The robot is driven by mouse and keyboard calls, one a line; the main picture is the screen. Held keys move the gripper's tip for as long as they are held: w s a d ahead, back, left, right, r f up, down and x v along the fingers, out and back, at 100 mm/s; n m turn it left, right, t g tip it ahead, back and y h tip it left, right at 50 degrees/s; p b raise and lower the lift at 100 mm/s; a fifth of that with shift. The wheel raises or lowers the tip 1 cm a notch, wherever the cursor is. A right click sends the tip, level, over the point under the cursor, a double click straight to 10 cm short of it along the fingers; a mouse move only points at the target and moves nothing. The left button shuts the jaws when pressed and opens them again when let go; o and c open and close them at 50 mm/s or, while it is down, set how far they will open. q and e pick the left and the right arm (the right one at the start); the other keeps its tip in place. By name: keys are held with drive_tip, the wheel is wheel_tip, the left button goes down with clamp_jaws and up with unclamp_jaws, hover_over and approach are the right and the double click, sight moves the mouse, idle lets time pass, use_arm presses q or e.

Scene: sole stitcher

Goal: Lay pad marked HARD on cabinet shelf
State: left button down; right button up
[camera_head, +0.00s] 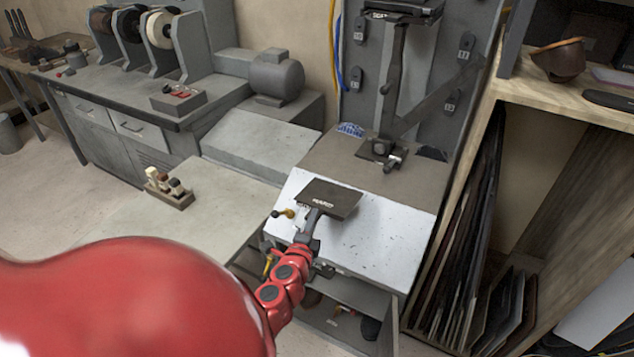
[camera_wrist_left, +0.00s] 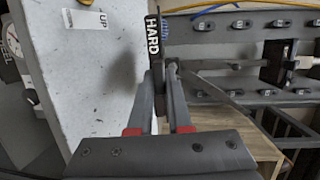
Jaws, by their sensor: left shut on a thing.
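My arm hides part of the opening. My right gripper is not in view.
The white worktop (camera_head: 385,240) has a press with a lever arm (camera_head: 395,75) behind it. A wooden shelf unit (camera_head: 560,100) with upright sheets stands at the right. A small block of tools (camera_head: 170,190) sits on the left table, which has free room.

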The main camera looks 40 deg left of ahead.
use_arm(q)
drive_tip(key=shift+s+d, duration=0.1)
drive_tip(key=shift+s, duration=0.25)
drive_tip(key=shift+d, duration=0.1)
idle(0.3)
